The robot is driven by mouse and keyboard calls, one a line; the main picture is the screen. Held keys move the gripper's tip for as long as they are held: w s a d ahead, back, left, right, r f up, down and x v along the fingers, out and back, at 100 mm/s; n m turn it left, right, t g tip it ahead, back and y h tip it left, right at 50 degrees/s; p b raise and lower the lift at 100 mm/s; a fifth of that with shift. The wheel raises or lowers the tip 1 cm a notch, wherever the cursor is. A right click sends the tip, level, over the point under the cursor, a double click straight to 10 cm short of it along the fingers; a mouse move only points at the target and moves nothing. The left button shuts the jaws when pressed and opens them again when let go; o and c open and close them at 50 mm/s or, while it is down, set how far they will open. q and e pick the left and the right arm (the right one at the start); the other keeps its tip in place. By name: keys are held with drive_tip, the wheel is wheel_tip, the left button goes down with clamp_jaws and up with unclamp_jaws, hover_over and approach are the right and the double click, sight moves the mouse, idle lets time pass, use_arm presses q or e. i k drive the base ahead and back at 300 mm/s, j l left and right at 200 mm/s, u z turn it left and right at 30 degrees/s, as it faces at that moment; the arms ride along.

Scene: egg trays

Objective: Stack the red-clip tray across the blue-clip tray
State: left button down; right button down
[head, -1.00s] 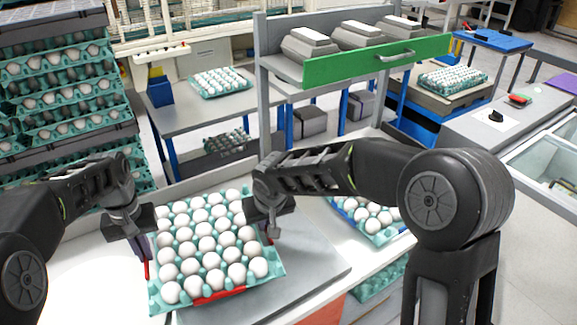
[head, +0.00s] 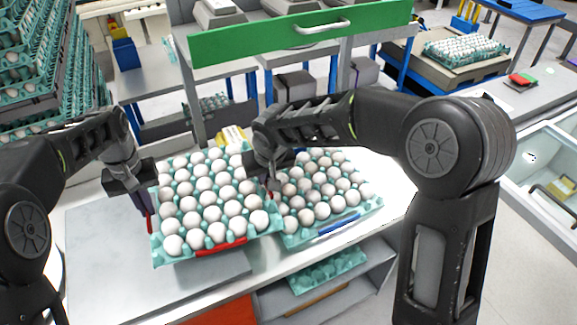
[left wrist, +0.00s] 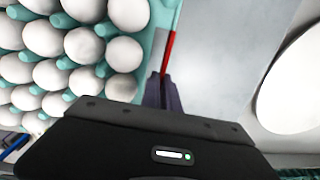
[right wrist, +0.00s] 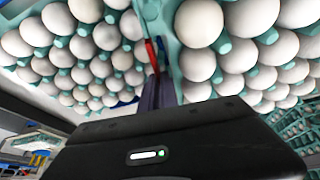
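The red-clip tray (head: 165,256), teal and full of white eggs, hangs level between my grippers, with a red clip on its front edge. My left gripper (head: 148,212) is shut on its left rim at a red clip; the left wrist view shows that clip (left wrist: 169,52). My right gripper (head: 270,186) is shut on its right rim, also at a red clip (right wrist: 152,55). The blue-clip tray (head: 300,240), also full of eggs, sits on the white counter just right of it, blue clip in front. The red-clip tray partly hides its left edge.
A grey plate (head: 100,240) lies bare on the counter at left. A shelf with a green front bar (head: 300,38) stands behind. An empty-looking teal tray (head: 325,272) lies on a lower shelf. Tall egg stacks (head: 30,100) stand at back left.

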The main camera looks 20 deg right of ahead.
sight(311, 179)
drive_tip(key=l+u, duration=0.2)
drive_tip(key=l, duration=1.5)
drive_tip(key=k, duration=0.05)
